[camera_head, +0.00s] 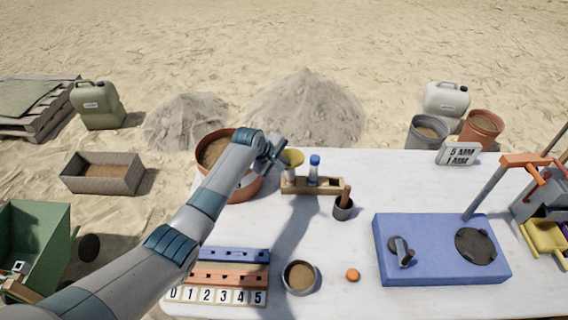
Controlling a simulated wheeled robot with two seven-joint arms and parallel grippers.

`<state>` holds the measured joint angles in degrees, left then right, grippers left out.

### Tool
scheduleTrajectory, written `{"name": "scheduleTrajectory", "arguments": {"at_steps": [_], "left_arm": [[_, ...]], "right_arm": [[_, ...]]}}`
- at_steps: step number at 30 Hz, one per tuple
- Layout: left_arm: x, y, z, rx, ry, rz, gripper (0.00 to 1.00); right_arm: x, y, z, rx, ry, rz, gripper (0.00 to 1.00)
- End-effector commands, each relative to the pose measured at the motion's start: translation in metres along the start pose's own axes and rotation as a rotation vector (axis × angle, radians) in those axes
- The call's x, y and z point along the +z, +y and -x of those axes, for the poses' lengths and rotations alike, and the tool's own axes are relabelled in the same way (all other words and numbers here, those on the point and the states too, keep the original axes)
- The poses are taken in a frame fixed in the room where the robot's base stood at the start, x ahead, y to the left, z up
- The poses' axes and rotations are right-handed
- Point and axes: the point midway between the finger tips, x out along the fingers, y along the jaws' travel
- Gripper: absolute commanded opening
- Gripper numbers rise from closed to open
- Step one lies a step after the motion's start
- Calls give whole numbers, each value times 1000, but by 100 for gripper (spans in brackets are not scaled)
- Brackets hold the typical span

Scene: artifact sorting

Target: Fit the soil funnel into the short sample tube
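The yellow soil funnel (292,157) is upright above the left part of a small wooden rack (325,187). Its stem or a short tube shows beneath it; I cannot tell where one ends, or whether the funnel is seated. A tube with a blue cap (314,168) stands in the rack to the right of the funnel. My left gripper (279,158) is at the funnel's left side, very close to or touching it. Its fingers are too small and covered to show whether they grip it. My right gripper is not in view.
A terracotta sieve or pot of soil (208,150) stands behind my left forearm. A dark cup with a brown handle (343,208) is right of the rack. A soil bowl (300,277), orange disc (353,274) and blue platform (440,248) occupy the front and right. Bare white table (400,180) lies between.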

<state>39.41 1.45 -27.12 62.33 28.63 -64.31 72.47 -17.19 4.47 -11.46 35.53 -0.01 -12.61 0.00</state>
Motion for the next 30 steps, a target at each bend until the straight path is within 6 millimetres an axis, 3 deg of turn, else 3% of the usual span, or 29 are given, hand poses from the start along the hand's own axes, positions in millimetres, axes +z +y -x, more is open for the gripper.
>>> {"name": "scheduleTrajectory", "arguments": {"at_steps": [1,4,20,30], "left_arm": [[0,-1,-1,0,0,0,0],[0,0,-1,0,0,0,26],[0,-1,5,0,0,0,26],[-1,-1,38,3,0,-1,26]], "right_arm": [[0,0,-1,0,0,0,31],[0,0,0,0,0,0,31],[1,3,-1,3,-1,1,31],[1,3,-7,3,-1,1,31]]}}
